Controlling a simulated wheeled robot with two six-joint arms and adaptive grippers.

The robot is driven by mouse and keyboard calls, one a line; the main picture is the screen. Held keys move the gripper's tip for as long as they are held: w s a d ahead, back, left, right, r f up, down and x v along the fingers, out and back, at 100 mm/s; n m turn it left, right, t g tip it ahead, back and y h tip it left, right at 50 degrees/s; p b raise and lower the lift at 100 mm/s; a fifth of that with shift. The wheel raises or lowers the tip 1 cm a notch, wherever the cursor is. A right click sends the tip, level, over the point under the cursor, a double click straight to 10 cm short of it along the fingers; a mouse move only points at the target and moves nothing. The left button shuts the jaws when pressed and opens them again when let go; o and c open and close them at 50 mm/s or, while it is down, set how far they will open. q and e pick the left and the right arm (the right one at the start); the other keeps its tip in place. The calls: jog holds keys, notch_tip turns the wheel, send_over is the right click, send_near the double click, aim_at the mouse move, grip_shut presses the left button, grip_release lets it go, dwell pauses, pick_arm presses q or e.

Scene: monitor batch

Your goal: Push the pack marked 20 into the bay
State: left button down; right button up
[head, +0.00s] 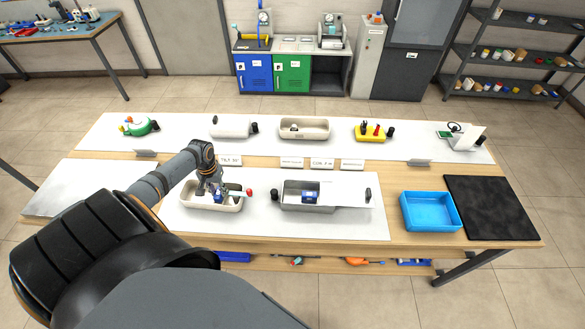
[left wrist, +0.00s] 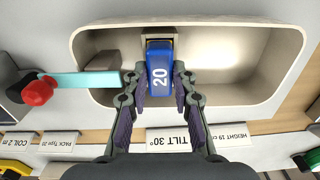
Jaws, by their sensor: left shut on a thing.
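A blue pack marked 20 (left wrist: 160,76) is between the fingers of my left gripper (left wrist: 162,92), which is shut on it. In the head view, my left gripper (head: 209,188) is over the left beige tray (head: 228,207), and the blue pack (head: 218,198) shows small below it. The tray's pale rim (left wrist: 262,20) surrounds the pack in the left wrist view. A small dark and brassy part shows at the pack's far end. I cannot tell which opening is the bay. My right gripper is not in view.
A light blue strip (left wrist: 82,80) with a red knob (left wrist: 38,92) crosses the tray beside the gripper. A grey box (head: 291,206) with another blue item (head: 309,197) and a white plate (head: 345,192) stands right. A blue tray (head: 430,226) is farther right.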

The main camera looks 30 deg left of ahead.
aim_at(218, 192)
pick_arm(q)
jog(key=shift+f, duration=0.1)
dwell(0.3)
jog(key=c, duration=1)
grip_release()
jog(key=shift+a+r, duration=0.1)
jog(key=shift+r, duration=5.9)
jog(key=shift+s, duration=0.1)
